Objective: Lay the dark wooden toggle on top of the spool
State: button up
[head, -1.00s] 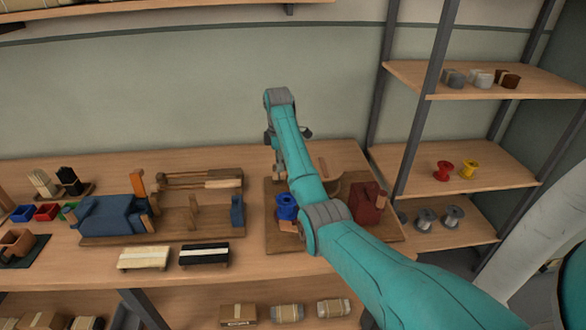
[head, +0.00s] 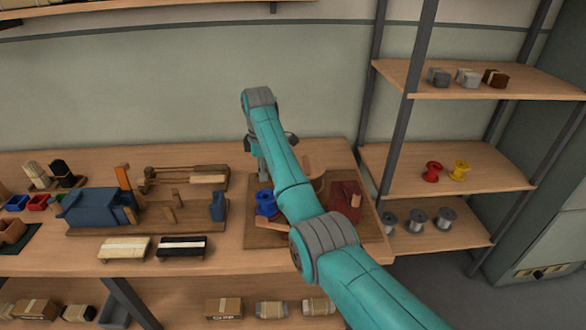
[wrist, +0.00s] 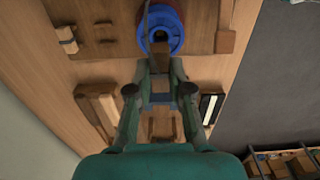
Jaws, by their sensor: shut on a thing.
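The blue spool (head: 265,204) stands on a brown board near the front of the workbench. It also shows at the top of the wrist view (wrist: 174,38), its open hub facing up. My gripper (head: 263,178) points down just behind and above the spool in the head view. In the wrist view its fingers (wrist: 160,62) come together on a small dark brown piece, the wooden toggle (wrist: 160,47), which overlaps the near part of the spool. I cannot tell whether the toggle touches the spool. The toggle is not distinguishable in the head view.
A dark red block (head: 345,203) stands right of the spool, partly behind my arm. A blue vise-like fixture (head: 95,207) is at left. Light and black brushes (head: 182,247) lie along the front edge. Shelves at right hold red and yellow spools (head: 432,172).

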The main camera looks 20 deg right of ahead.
jog(key=shift+s+d+f, duration=0.1)
jog(key=shift+f, duration=1.9)
jog(key=shift+f, duration=0.1)
jog(key=shift+f, duration=0.35)
jog(key=shift+f, duration=1)
dwell(0.5)
jog(key=o, duration=0.9)
jog(key=shift+c, duration=0.2)
